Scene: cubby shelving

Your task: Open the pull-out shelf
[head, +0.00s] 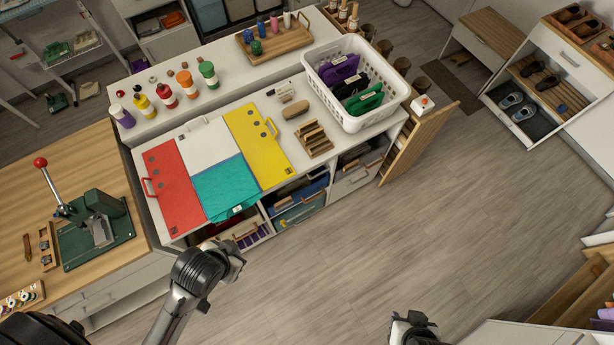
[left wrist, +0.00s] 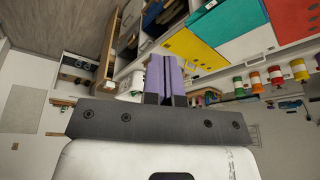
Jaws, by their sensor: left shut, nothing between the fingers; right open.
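A wooden slatted unit (head: 418,142) stands out from the right end of the white counter; it looks like a pull-out shelf, and how far it extends is unclear. It seems to show in the left wrist view (left wrist: 106,60) too. My left gripper (left wrist: 165,62) is shut and empty, with its purple-grey fingers together. In the head view my left arm reaches toward the counter's front, below the colored folders and well left of the slatted unit. My right gripper (head: 412,320) is open at the bottom edge, over the floor, apart from everything.
A green press (head: 95,228) stands left. A shoe cabinet (head: 540,90) stands at upper right. The middle floor is clear.

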